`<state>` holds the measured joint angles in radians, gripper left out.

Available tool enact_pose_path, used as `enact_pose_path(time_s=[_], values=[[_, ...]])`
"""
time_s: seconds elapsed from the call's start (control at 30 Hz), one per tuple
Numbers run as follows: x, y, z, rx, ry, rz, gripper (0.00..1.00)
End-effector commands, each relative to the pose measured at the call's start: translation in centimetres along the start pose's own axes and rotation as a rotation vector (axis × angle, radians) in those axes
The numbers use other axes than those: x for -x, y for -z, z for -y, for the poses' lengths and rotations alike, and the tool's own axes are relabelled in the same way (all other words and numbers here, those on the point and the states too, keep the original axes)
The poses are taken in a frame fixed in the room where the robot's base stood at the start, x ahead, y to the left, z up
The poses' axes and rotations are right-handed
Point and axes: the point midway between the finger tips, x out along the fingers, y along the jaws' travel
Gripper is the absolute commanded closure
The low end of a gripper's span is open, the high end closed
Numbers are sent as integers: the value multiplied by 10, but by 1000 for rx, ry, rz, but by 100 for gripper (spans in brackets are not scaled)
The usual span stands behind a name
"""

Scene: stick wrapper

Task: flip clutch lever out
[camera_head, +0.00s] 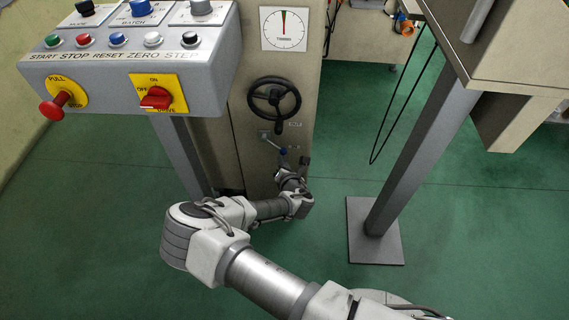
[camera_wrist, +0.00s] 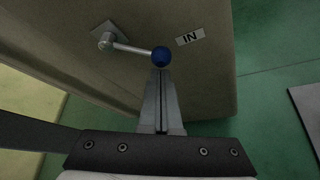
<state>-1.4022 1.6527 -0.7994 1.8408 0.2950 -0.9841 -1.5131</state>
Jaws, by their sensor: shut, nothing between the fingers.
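The clutch lever is a thin metal rod (camera_wrist: 132,49) with a blue ball knob (camera_wrist: 161,57) at its end, on a square plate (camera_wrist: 106,36) on the beige machine front. In the head view the knob (camera_head: 283,151) shows below the handwheel, just above my gripper. My gripper (camera_wrist: 161,76) is shut and empty, its fingertips right at the near side of the knob. I cannot tell whether they touch it.
A black handwheel (camera_head: 273,103) is above the lever, with a dial (camera_head: 284,29) higher up. A grey button console (camera_head: 130,55) juts out at upper left. A grey post (camera_head: 402,155) stands at right. Green floor (camera_head: 335,150) is clear between machine and post.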

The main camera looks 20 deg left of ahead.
Motion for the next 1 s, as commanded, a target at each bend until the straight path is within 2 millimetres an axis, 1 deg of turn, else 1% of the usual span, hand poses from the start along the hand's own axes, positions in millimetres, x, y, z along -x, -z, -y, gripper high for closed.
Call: enact_pose_path(time_s=[0.07, 0.3, 0.57, 1.0], values=[[2, -5, -5, 64, 30, 1, 100], [10, -19, -9, 268, 141, 1, 100], [17, -33, -17, 487, 258, 2, 100], [28, -53, -40, 842, 452, 3, 100]])
